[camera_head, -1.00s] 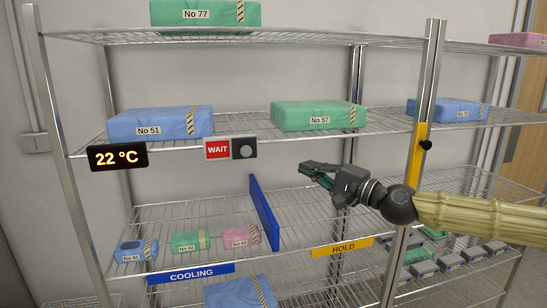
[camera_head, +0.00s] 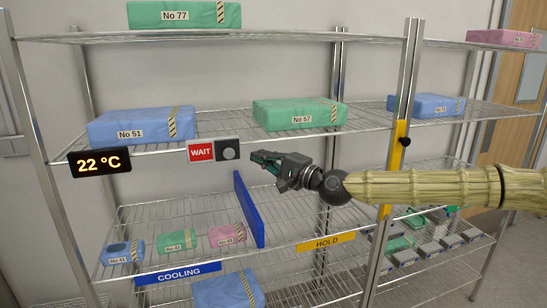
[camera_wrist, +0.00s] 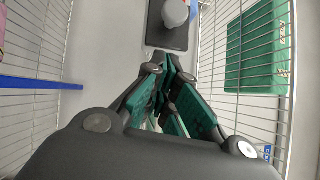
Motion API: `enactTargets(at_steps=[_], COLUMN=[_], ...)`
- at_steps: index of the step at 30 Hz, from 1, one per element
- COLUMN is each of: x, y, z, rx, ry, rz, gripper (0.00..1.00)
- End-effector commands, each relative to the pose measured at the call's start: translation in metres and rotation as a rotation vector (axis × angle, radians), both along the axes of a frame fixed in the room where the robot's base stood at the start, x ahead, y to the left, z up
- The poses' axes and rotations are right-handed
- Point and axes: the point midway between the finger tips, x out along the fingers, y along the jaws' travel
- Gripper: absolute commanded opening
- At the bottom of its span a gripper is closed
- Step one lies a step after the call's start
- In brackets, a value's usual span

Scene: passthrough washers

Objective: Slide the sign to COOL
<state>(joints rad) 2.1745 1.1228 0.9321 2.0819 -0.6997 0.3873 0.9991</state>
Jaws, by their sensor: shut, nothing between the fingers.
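The sliding sign (camera_head: 201,151) shows a red face reading WAIT and hangs at the front edge of the middle shelf. A dark plate with a round grey knob (camera_head: 228,152) covers its right part. My gripper (camera_head: 262,158) is shut and empty, just right of the knob plate, with a small gap that I cannot judge in depth. In the wrist view the knob (camera_wrist: 176,12) and its dark plate lie straight ahead of my shut fingertips (camera_wrist: 160,75). The word COOL does not show on the sign.
A display reading 22 °C (camera_head: 101,162) hangs left of the sign. Wrapped packs No 51 (camera_head: 140,125) and No 57 (camera_head: 300,114) sit on the shelf above. A blue divider (camera_head: 248,212) stands below, between the COOLING label (camera_head: 178,273) and the HOLD label (camera_head: 325,243).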

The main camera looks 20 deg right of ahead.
Motion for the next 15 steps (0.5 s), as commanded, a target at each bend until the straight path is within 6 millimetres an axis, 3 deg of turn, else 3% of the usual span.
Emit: enactTargets(at_steps=[6, 15], x=[0.002, 0.005], y=[0.025, 0.037], z=[0.006, 0.006], rx=[-0.002, 0.0], ry=[0.002, 0.001], rz=[0.003, 0.001], gripper=[0.0, 0.0])
